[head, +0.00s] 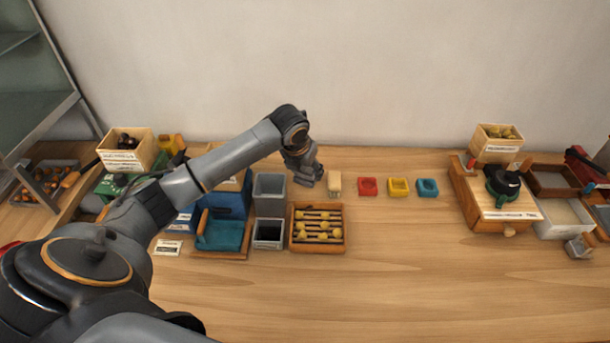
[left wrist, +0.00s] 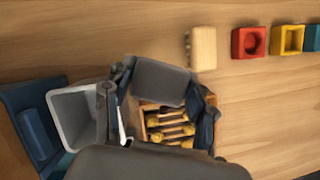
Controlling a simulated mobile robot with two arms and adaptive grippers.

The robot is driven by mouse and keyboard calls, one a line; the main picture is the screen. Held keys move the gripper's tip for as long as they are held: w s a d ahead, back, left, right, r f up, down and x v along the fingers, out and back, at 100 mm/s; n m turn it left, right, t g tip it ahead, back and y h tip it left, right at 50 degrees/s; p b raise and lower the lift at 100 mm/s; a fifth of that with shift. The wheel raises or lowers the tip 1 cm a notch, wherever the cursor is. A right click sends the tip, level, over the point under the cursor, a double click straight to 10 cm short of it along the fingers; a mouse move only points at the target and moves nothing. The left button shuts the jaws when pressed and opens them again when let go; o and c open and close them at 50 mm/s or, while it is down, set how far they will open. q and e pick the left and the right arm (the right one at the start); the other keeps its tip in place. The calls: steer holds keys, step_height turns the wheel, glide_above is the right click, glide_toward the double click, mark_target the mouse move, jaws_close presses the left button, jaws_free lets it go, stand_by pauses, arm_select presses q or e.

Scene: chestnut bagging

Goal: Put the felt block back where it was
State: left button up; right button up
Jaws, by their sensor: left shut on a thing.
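My left gripper (head: 305,178) is above the back of the table, just left of a cream block. In the left wrist view its two fingers (left wrist: 160,95) stand apart with a plain dark grey block (left wrist: 160,82) between them. I take this grey block to be the felt block; the gripper is shut on it. In the head view the block cannot be told apart from the dark gripper. My right gripper is not in view.
Below the gripper are a wooden tray (head: 291,248) with several yellow-ended rods and grey bins (head: 270,186). The cream block (head: 334,183) and red (head: 368,187), yellow (head: 398,188) and blue (head: 427,188) blocks stand in a row. The table's middle front is clear.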

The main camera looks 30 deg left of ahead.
mark_target(305, 170)
arm_select(q)
steer(key=shift+w+a+f, duration=0.3)
steer(key=shift+w+f, duration=0.05)
steer(key=shift+f, duration=0.15)
steer(key=shift+w+a+f, duration=0.25)
steer(key=shift+w+f, duration=0.1)
steer(key=shift+f, duration=0.15)
steer(key=shift+w+a+f, duration=0.25)
steer(key=shift+f, duration=0.15)
step_height(305, 170, down, 3)
steer(key=shift+w+a+f+p, duration=0.1)
steer(key=shift+f+p, duration=0.1)
steer(key=shift+p, duration=0.25)
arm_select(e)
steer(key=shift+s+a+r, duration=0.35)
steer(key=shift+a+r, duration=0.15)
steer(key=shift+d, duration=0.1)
arm_select(q)
steer(key=shift+f, duration=0.2)
steer(key=o, duration=1.5)
steer(key=shift+c, duration=0.2)
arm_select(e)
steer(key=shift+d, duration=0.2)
